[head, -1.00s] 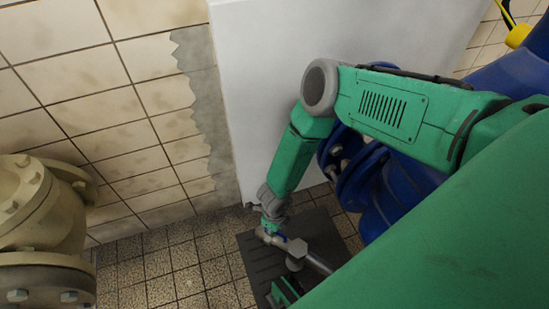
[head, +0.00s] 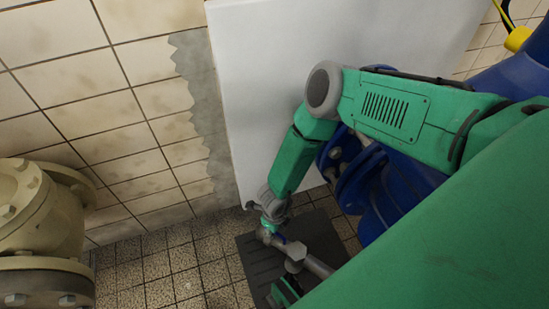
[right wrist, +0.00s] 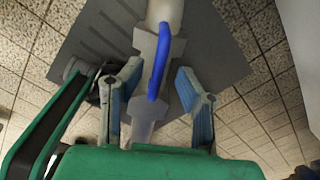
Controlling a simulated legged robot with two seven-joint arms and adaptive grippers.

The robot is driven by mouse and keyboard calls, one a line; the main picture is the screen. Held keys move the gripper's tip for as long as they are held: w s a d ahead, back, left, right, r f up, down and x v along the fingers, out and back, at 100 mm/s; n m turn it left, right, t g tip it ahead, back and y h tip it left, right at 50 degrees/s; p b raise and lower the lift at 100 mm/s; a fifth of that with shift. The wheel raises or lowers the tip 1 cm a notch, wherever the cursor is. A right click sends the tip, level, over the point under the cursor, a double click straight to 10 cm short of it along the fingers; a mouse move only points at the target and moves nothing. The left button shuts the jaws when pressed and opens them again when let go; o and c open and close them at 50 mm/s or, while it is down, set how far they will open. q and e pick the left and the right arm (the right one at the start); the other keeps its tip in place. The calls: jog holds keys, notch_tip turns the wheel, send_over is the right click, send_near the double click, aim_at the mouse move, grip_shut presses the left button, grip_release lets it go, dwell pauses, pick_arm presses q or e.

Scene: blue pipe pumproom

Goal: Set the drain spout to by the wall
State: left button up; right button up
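The drain spout is a grey pipe fitting (head: 318,266) with a blue lever (head: 281,239), low over the dark mat. In the right wrist view the grey fitting (right wrist: 146,108) runs up the middle, and the curved blue lever (right wrist: 165,60) lies along it. My right gripper (head: 268,234) reaches down to the lever end of the fitting. In the right wrist view my right gripper (right wrist: 158,68) is open, with one finger on each side of the fitting and lever; gaps show on both sides. My left gripper is not in view.
A dark mat (head: 258,267) lies on the tiled floor (head: 170,265). A white panel (head: 265,90) stands behind my right arm, beside a tiled wall (head: 130,110). Blue flanged pipework (head: 360,180) is close to my forearm. A beige flanged pipe (head: 40,225) stands at left.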

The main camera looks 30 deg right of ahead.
jog(key=shift+r, duration=0.1)
notch_tip(320, 180, up, 12)
dwell(0.5)
jog(key=shift+s+a, duration=0.15)
dwell(0.3)
